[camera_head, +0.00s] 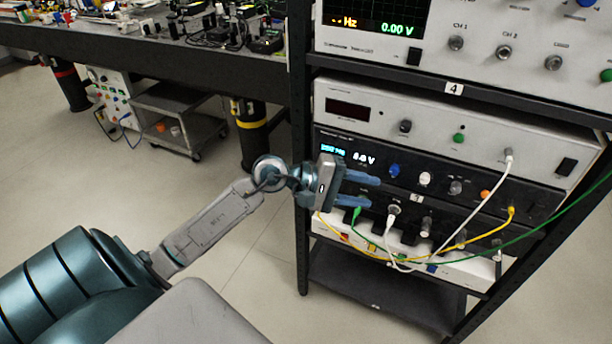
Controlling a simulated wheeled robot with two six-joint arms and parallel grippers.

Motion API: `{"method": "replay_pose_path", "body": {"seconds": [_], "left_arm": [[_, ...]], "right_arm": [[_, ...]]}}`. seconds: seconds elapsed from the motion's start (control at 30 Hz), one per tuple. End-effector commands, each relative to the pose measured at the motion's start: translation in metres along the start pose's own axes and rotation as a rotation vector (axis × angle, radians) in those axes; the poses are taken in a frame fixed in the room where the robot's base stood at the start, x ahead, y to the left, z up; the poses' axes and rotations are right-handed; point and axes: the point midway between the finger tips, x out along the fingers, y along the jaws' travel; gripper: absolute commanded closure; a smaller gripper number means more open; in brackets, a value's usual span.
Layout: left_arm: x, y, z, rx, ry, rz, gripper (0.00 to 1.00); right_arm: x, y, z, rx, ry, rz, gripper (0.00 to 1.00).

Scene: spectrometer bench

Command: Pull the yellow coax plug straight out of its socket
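A yellow coax cable (479,232) runs along the lower front of the rack. Its right end goes into a yellow plug (511,211) on the dark panel at the right. Its left end passes up near the rack's left post, below my gripper, and where it ends there is hard to tell. My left gripper (375,192) is in front of the left part of the dark panel, with its two blue fingers apart and pointing right. Nothing shows between the fingers. The yellow plug at the right is well away from it. My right gripper is out of view.
A white cable (482,200) and a green cable (540,232) cross the rack front near the yellow one. The black rack post (301,240) stands left of the instruments. A bench with equipment and a grey cart (178,115) are behind. Open floor lies left of the rack.

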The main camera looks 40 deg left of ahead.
Motion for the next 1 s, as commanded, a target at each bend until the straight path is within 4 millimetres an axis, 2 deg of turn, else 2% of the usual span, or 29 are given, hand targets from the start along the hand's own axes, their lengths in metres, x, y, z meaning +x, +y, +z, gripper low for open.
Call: {"method": "replay_pose_path", "body": {"seconds": [0.03, 0.1, 0.2, 0.33, 0.47, 0.67, 1.0], "left_arm": [[-0.006, -0.010, -0.018, 0.149, 0.038, -0.127, 0.60], [-0.019, -0.027, -0.043, 0.339, 0.081, -0.314, 0.60], [-0.045, -0.042, -0.077, 0.535, 0.120, -0.552, 0.60], [-0.077, -0.051, -0.107, 0.673, 0.143, -0.773, 0.60], [-0.094, -0.053, -0.119, 0.726, 0.147, -0.878, 0.60], [-0.087, -0.064, -0.127, 0.732, 0.144, -0.898, 0.60], [-0.049, -0.103, -0.151, 0.729, 0.143, -0.894, 0.60]], "right_arm": [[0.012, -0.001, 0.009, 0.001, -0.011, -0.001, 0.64], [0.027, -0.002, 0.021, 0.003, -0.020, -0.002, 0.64], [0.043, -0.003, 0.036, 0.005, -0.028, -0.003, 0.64], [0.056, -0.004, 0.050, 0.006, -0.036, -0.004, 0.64], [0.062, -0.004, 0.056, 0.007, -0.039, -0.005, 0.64], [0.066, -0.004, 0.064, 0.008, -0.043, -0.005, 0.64], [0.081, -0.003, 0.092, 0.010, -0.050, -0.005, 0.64]]}}
